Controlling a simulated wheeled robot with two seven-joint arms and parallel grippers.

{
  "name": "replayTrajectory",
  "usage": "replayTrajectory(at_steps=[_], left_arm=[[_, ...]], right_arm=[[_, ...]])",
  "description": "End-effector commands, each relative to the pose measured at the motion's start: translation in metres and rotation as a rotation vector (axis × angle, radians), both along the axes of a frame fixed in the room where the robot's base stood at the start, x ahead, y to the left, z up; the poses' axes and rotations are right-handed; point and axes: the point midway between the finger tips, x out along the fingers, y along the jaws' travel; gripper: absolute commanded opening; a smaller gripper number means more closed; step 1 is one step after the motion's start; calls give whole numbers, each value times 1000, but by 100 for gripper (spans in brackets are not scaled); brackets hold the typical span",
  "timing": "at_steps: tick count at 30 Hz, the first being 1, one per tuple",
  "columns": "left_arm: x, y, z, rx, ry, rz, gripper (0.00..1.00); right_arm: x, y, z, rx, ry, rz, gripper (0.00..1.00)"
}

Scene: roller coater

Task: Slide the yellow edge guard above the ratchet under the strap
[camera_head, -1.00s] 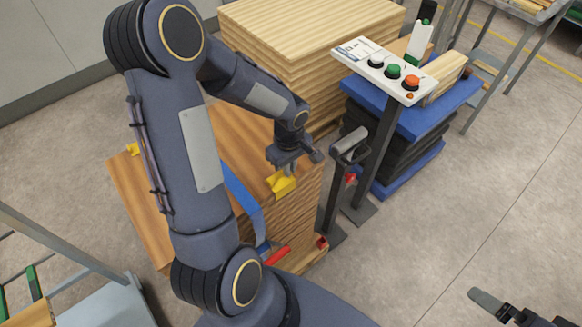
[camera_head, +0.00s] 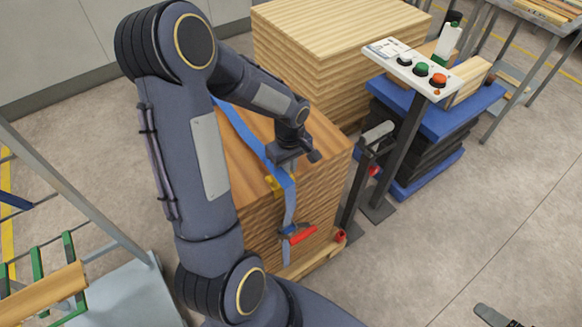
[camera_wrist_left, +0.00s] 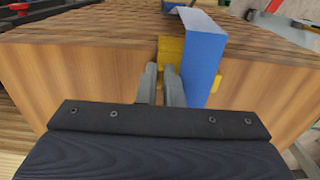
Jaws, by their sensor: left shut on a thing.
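The yellow edge guard (camera_head: 273,185) sits at the top edge of the wooden stack, above the ratchet (camera_head: 297,234) with its red handle. The blue strap (camera_head: 247,137) runs across the stack's top, over the edge and down to the ratchet. My left gripper (camera_head: 282,160) is at that edge. In the left wrist view its fingers (camera_wrist_left: 162,78) are shut on the guard (camera_wrist_left: 171,48), left of the strap (camera_wrist_left: 203,62). Yellow shows on both sides of the strap, so the strap crosses over the guard; the covered part is hidden. My right gripper (camera_head: 490,316) is partly cut off at the lower right.
A control post (camera_head: 405,140) with coloured buttons stands right of the strapped stack (camera_head: 325,175). Another board stack (camera_head: 335,40) is behind, and a blue-topped pile (camera_head: 440,115) is beyond the post.

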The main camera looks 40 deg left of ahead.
Motion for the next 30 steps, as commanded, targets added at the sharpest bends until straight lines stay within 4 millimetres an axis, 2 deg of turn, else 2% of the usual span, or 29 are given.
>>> replayTrajectory(at_steps=[12, 13, 18, 26, 30], left_arm=[[0, 1, 0, 0, -1, -1, 0], [0, 1, 0, 0, 0, -1, 10], [0, 1, 0, 0, -1, -1, 32], [1, 1, 1, 0, -1, -1, 32], [2, 1, 12, 2, -5, -1, 32]], right_arm=[[0, 0, 0, 0, 0, 0, 100], [0, 0, 0, 0, 0, 0, 100], [0, 0, 0, 0, 0, 0, 100], [0, 0, 0, 0, 0, 0, 100], [0, 0, -1, 0, 0, 0, 100]])
